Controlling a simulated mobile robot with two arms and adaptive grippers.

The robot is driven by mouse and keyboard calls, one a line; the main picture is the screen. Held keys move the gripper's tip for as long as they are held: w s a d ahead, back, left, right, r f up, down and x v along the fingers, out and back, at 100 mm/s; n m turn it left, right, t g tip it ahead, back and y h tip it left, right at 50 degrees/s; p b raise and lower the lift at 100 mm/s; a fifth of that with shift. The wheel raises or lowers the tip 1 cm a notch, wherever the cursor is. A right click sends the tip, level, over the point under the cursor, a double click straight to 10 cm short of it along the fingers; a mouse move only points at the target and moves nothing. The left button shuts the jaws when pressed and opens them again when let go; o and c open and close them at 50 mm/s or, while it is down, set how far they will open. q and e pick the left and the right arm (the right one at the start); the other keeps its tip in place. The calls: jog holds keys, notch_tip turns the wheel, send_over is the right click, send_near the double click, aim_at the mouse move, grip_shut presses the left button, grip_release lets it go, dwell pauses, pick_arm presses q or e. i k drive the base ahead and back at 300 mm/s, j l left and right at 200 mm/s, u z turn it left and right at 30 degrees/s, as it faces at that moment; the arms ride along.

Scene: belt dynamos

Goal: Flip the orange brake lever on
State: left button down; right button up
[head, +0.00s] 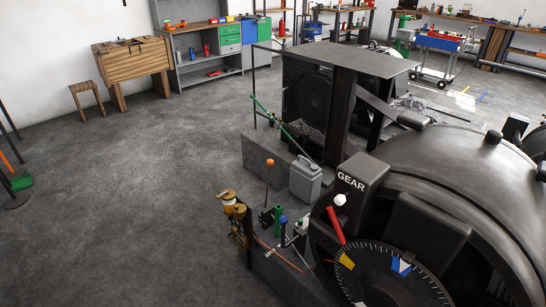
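A lever with an orange ball knob (270,162) stands nearly upright on a thin dark rod, left of the grey jerrycan and beside the machine. No label shows on it, and its base is partly hidden among small fittings. Neither of my grippers is in view, and nothing is seen touching the lever.
The large dark machine with a GEAR box (361,182), a red handle (336,225) and a dial fills the right. Near the lever are a grey jerrycan (305,180), brass-coloured fittings (238,222), a blue-knobbed lever (283,220) and a green-handled rod (265,108). Floor at left is open.

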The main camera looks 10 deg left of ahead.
aim_at(271, 162)
jog(key=i+j+z, duration=0.1)
jog(key=i+j, duration=0.15)
jog(key=i+j+z, duration=0.1)
jog(key=j, duration=0.25)
jog(key=i+j+z, duration=0.1)
jog(key=i+j, duration=0.2)
jog(key=i+j+z, duration=0.1)
jog(key=j, duration=0.3)
jog(key=i+j+z, duration=0.1)
jog(key=i+j, duration=0.15)
jog(key=i+j+z, duration=0.1)
jog(key=j, duration=0.4)
jog(key=i+j+z, duration=0.15)
jog(key=j, duration=0.25)
jog(key=i+j+z, duration=0.1)
jog(key=j, duration=0.3)
jog(key=i, duration=0.1)
